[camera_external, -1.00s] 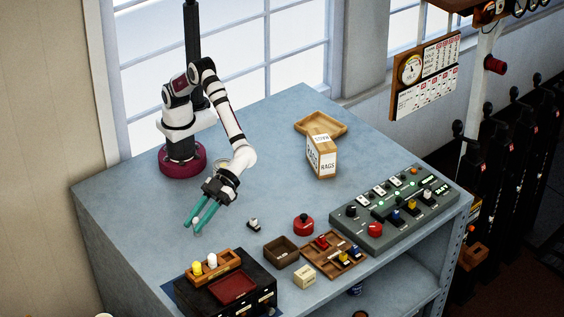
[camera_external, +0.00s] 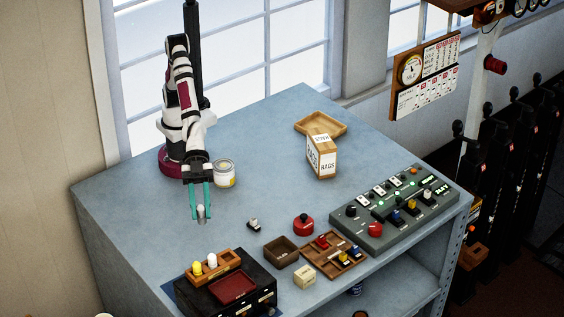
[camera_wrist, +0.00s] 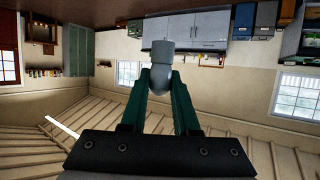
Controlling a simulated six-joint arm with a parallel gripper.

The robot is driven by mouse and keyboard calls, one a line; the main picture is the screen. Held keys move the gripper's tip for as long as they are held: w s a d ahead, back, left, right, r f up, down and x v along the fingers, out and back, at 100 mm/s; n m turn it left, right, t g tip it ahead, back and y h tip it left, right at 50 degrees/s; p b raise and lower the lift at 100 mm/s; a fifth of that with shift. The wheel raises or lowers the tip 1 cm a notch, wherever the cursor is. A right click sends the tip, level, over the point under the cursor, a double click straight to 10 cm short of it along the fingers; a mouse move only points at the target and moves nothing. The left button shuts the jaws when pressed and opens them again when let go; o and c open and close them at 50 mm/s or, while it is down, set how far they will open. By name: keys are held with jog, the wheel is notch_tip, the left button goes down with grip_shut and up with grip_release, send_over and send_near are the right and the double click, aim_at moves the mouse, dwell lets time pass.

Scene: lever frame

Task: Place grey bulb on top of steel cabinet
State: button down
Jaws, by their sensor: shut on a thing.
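My gripper (camera_external: 202,210) is shut on the grey bulb (camera_external: 202,215) and holds it over the left part of the blue-grey bench top. In the wrist view the bulb (camera_wrist: 161,68) sits between the green fingertips (camera_wrist: 160,85), its rounded end toward the gripper and its grey cylindrical end pointing away. A black drawer cabinet (camera_external: 262,299) stands at the bench's front left, with a red tray on top. A grey double-door cabinet (camera_wrist: 190,32) shows in the wrist view. I cannot tell which is the steel cabinet.
A wooden holder (camera_external: 222,267) with yellow and white bulbs stands on the drawer cabinet. A paint can (camera_external: 224,173) stands right of my arm. A brown box (camera_external: 281,252), red button (camera_external: 304,225), rags box (camera_external: 322,157) and control panel (camera_external: 395,208) stand farther right.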

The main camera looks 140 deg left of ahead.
jog(key=s+a+f+n+t+y, duration=0.1)
jog(key=s+a+f+n+y, duration=0.1)
jog(key=a+f+n+y, duration=0.4)
jog(key=s+a+f+n+y, duration=0.1)
jog(key=a+f+n+y, duration=0.25)
jog(key=a, duration=0.45)
jog(key=s+a+f+n+g+y, duration=0.3)
jog(key=s+a+n+y, duration=0.1)
jog(key=s+a, duration=0.4)
jog(key=s+a+f+n+g+y, duration=0.35)
jog(key=s+a+n+y, duration=0.2)
jog(key=s, duration=0.45)
jog(key=shift+m+t+h, duration=0.35)
jog(key=shift+m+h, duration=0.05)
jog(key=a+f, duration=0.2)
jog(key=a, duration=0.2)
jog(key=a+f, duration=0.2)
jog(key=a, duration=0.2)
jog(key=w+a+f, duration=0.1)
jog(key=a+f, duration=0.2)
jog(key=a, duration=0.1)
jog(key=f, duration=0.4)
jog(key=shift+w+a+f, duration=0.1)
jog(key=shift+w+a, duration=0.05)
jog(key=shift+w, duration=0.05)
jog(key=shift+f, duration=0.1)
jog(key=c, duration=0.7)
grip_release()
jog(key=shift+o, duration=0.2)
